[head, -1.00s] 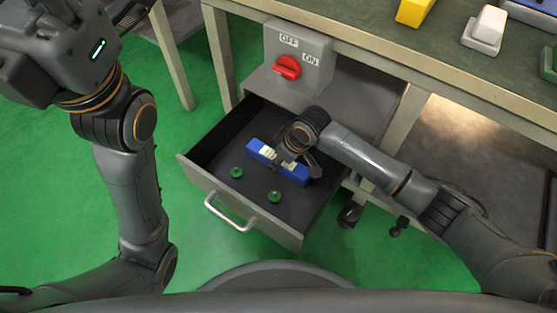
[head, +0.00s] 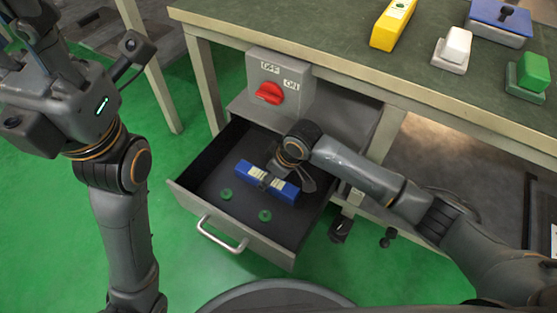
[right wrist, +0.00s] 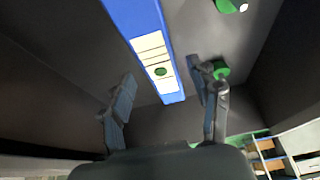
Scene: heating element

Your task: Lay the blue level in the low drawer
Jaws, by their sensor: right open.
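The blue level (head: 284,190), with pale label panels, lies inside the open low drawer (head: 188,200). In the head view it appears flat on the drawer's dark floor. My right gripper (head: 276,178) reaches down into the drawer over the level and partly hides its middle. In the right wrist view the right gripper (right wrist: 160,75) is open, with the level (right wrist: 150,45) showing between its spread fingers; I cannot tell whether they touch it. My left gripper (head: 40,40) is raised at the upper left, away from the drawer, its fingers unclear.
Two green round pieces (head: 226,194) (head: 265,215) lie in the drawer near its front. A switch box with a red knob (head: 269,93) stands above the drawer. The bench top (head: 330,30) holds a yellow block (head: 392,25), a white-topped block (head: 455,46) and other items.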

